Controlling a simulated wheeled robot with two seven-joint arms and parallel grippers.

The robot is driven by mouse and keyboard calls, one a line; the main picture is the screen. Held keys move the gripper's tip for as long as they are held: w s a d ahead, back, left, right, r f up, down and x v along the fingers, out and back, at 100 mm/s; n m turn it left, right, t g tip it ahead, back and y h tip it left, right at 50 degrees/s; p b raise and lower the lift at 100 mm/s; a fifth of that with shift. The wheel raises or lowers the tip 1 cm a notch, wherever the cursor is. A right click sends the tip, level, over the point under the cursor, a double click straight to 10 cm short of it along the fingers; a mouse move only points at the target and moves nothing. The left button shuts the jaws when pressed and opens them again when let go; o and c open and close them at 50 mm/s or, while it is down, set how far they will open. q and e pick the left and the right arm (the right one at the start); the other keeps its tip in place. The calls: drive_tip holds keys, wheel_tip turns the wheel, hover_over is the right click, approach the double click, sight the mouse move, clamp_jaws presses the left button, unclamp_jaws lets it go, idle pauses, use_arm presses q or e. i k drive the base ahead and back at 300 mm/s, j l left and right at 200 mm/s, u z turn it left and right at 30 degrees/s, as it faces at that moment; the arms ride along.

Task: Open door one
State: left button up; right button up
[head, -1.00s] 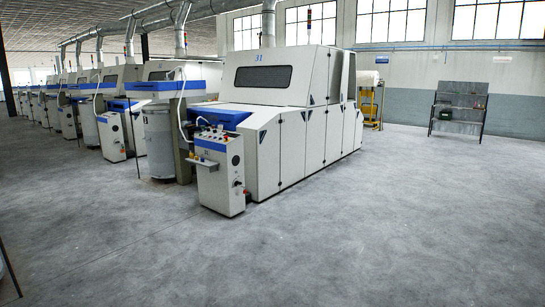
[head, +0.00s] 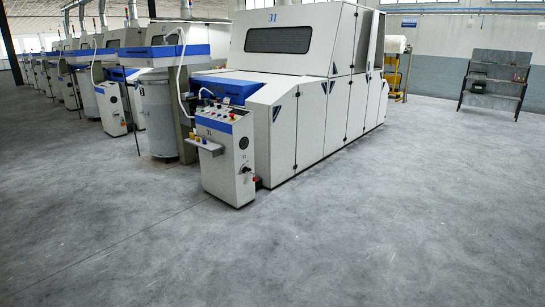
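The carding machine (head: 300,45) marked 31 stands at the centre of the head view, white with blue parts. Its right-hand side has a row of white lower door panels, the nearest (head: 284,139) just behind the control box. More panels (head: 334,122) follow toward the back, with dark triangular marks at their upper corners. All panels look closed. I cannot read which one is door one. Neither of my grippers is in view.
A control box (head: 228,160) stands at the machine's front corner, beside a tall can (head: 155,115). More machines line up at the left. A dark shelf rack (head: 495,85) stands by the right wall. The grey floor (head: 400,220) in front and right is clear.

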sight(283, 114)
drive_tip(key=i, duration=4.2)
drive_tip(key=i+u, duration=0.15)
drive_tip(key=i, duration=0.5)
drive_tip(key=i+l, duration=0.15)
drive_tip(key=i, duration=0.45)
drive_tip(key=i+l+u, duration=0.15)
drive_tip(key=i, duration=0.45)
drive_tip(key=i+l, duration=0.15)
drive_tip(key=i, duration=0.45)
drive_tip(key=j+u, duration=0.05)
